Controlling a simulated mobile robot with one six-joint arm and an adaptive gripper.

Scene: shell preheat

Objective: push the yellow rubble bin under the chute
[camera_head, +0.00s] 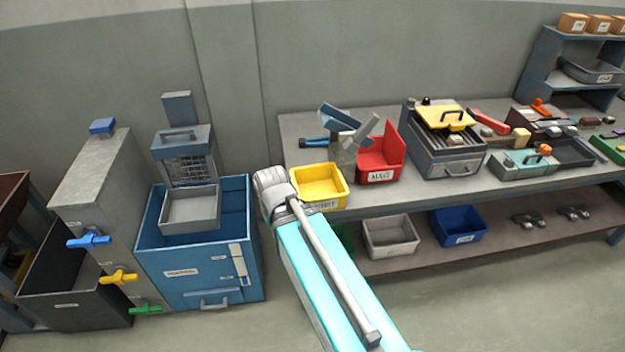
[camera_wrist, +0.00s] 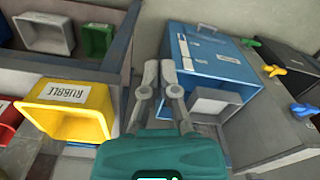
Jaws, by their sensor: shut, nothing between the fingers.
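The yellow rubble bin (camera_head: 319,186) stands upright at the left front of the long bench, with part of its label hidden by my arm. In the wrist view the bin (camera_wrist: 67,112) shows at left, labelled RUBBLE. A device with a tilted blue trough (camera_head: 339,116) and a grey sloping piece stands behind it on the bench; it looks like the chute. The bin is in front and to the left of it. My gripper (camera_wrist: 159,72) is shut and empty, beside the bin with a gap between them. My arm hides the gripper in the head view.
A red bin (camera_head: 380,156) stands right of the yellow bin, close to the chute. A grill-like unit (camera_head: 443,163) is farther right. A blue cabinet (camera_head: 200,262) with a grey tray stands left of the bench. White (camera_head: 390,236) and blue (camera_head: 459,225) bins sit on the lower shelf.

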